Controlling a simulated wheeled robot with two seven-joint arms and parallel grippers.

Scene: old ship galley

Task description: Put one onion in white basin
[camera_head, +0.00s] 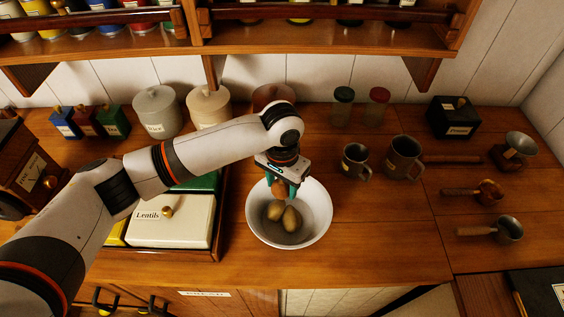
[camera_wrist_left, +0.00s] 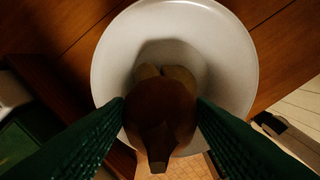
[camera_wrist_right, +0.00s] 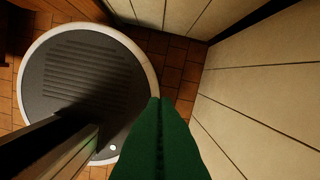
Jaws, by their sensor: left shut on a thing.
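The white basin (camera_head: 318,232) stands on the wooden counter, and its pale bowl fills the middle of the left wrist view (camera_wrist_left: 104,75). Two yellowish-brown round things (camera_head: 291,218), perhaps potatoes, lie in its bottom. My left gripper (camera_head: 284,187) is above the basin's back part, pointing down. It is shut on a brown onion (camera_wrist_left: 160,105), which also shows between the fingers in the head view (camera_head: 279,189). The onion hangs over the basin, above the things inside. My right gripper (camera_wrist_right: 158,102) shows only in its own wrist view, its green fingers together, with nothing seen between them.
A wooden tray with a cream Lentils box (camera_head: 170,222) stands left of the basin. Two metal mugs (camera_head: 403,158) stand to the right, with ladles and scoops (camera_head: 505,229) farther right. Canisters (camera_head: 157,112) line the back under a shelf (camera_head: 330,38).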

